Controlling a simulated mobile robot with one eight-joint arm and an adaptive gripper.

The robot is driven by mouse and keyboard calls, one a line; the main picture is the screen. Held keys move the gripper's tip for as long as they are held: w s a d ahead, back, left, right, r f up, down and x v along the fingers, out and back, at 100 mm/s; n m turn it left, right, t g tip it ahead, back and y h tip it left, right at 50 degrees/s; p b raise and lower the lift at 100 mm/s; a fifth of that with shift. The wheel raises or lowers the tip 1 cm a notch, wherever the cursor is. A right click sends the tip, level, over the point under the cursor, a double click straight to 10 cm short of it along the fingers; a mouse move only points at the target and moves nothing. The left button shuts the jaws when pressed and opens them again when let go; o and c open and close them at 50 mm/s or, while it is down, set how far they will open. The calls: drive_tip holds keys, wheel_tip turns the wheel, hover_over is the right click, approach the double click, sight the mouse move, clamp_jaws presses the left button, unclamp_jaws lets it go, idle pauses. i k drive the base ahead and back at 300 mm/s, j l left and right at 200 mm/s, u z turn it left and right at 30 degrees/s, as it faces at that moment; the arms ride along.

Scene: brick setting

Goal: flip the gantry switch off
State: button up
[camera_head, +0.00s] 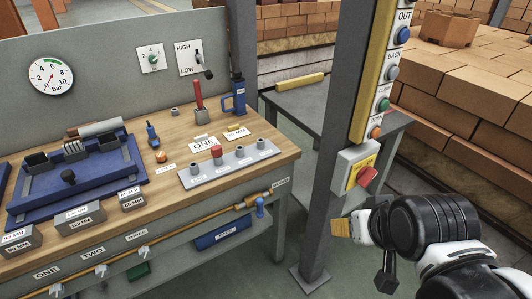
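A grey switch box (356,168) is fixed to the dark steel post, with a red knob or handle (367,177) on a yellow plate. Its lettering is too small to read, and I cannot tell its setting or be sure that it is the gantry switch. A HIGH/LOW lever switch (199,60) is on the grey back panel. My gripper (364,252) is at the lower right, below the red knob and apart from it. A tan pad shows at its left tip and a dark finger hangs below. Nothing is visibly held; its opening is unclear.
A yellow pendant (376,75) with several buttons runs up the post (340,100), above the box. The wooden workbench (255,165) at left bears a blue fixture, gauge blocks and a pegged plate. Brick stacks (450,80) stand behind at right. Floor is open around the post's foot.

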sight(365, 175)
drive_tip(key=j+z, duration=0.2)
drive_tip(key=j, duration=0.3)
drive_tip(key=k+j+z, duration=0.1)
drive_tip(key=j+z, duration=0.15)
drive_tip(key=j, duration=0.2)
drive_tip(key=k+j+z, duration=0.2)
drive_tip(key=j, duration=0.3)
drive_tip(key=j+z, duration=0.2)
drive_tip(key=j, duration=0.3)
